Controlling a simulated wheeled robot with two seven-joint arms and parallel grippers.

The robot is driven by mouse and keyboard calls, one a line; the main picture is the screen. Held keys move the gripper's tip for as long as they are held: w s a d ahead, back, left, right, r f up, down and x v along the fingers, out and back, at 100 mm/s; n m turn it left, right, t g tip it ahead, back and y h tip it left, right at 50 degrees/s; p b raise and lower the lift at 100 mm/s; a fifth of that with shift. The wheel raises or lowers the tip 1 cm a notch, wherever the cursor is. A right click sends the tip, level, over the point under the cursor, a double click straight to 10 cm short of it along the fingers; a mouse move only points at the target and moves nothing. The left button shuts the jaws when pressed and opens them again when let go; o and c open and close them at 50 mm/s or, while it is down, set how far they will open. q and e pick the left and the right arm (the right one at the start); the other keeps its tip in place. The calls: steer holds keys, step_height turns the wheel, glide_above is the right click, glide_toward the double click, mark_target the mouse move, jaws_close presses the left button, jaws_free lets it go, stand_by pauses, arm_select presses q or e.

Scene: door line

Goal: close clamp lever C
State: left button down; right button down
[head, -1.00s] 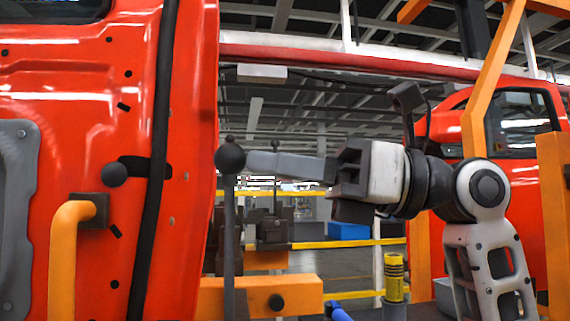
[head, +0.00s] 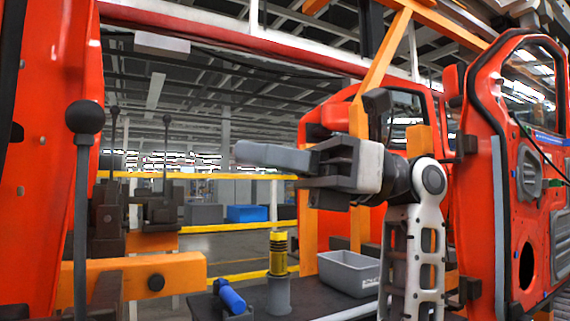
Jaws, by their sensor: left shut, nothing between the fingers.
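Three upright levers with dark ball knobs show at the left: a large near lever (head: 82,190), a thinner one (head: 114,112) just right of it, and another (head: 166,125) farther right on a dark clamp block (head: 160,211). I read no letter on them, so I cannot tell which is C. My left gripper (head: 242,153) is in the middle of the view, its grey fingers together, pointing left and empty. In the picture it is right of all three levers and apart from the near one. My right gripper is not in view.
A red door panel (head: 45,160) stands at the left edge, another red door (head: 520,190) at the right. An orange beam (head: 185,272) crosses low at left. A grey bin (head: 350,271), a yellow-and-black cylinder (head: 278,252) and a blue cylinder (head: 231,298) are on a dark surface.

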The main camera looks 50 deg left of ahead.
arm_select(q)
steer(key=shift+v, duration=1.1)
